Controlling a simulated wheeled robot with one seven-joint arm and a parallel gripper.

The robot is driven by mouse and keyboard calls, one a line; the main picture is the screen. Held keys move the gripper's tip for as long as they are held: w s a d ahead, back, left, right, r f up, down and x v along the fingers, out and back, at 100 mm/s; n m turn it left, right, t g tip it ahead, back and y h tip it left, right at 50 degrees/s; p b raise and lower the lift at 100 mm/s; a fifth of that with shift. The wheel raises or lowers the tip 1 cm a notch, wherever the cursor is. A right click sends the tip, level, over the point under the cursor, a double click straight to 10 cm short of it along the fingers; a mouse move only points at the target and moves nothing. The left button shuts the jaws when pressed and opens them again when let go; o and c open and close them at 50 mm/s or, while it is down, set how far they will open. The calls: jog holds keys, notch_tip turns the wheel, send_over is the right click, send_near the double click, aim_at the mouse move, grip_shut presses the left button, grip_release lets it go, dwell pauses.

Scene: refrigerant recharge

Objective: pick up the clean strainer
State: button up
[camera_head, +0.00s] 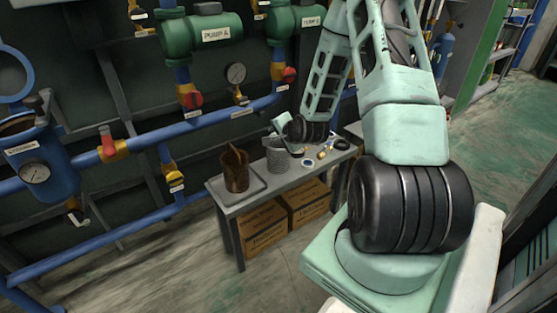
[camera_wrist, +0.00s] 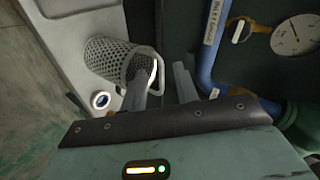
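The clean strainer (camera_head: 278,157) is a grey perforated metal basket standing on the grey bench. It also shows in the wrist view (camera_wrist: 112,60), with a thin wire handle (camera_wrist: 158,66) at its open end. My gripper (camera_head: 285,134) is just above the strainer in the head view. In the wrist view my gripper (camera_wrist: 159,80) has its two fingers apart, with the handle side of the strainer between them. One finger overlaps the strainer's mouth and the other is outside it. Whether either finger touches the strainer I cannot tell.
Small rings and fittings (camera_head: 323,153) lie to the right. Blue pipes with valves (camera_head: 190,98) run behind. Cardboard boxes (camera_head: 263,228) sit below.

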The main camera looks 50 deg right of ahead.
aim_at(278, 151)
jog(key=x, duration=0.3)
jog(key=b+x, duration=0.1)
jog(key=x, duration=0.2)
jog(key=shift+s+d+f, duration=0.1)
jog(key=shift+d+f, duration=0.15)
jog(key=shift+d, duration=0.2)
grip_shut()
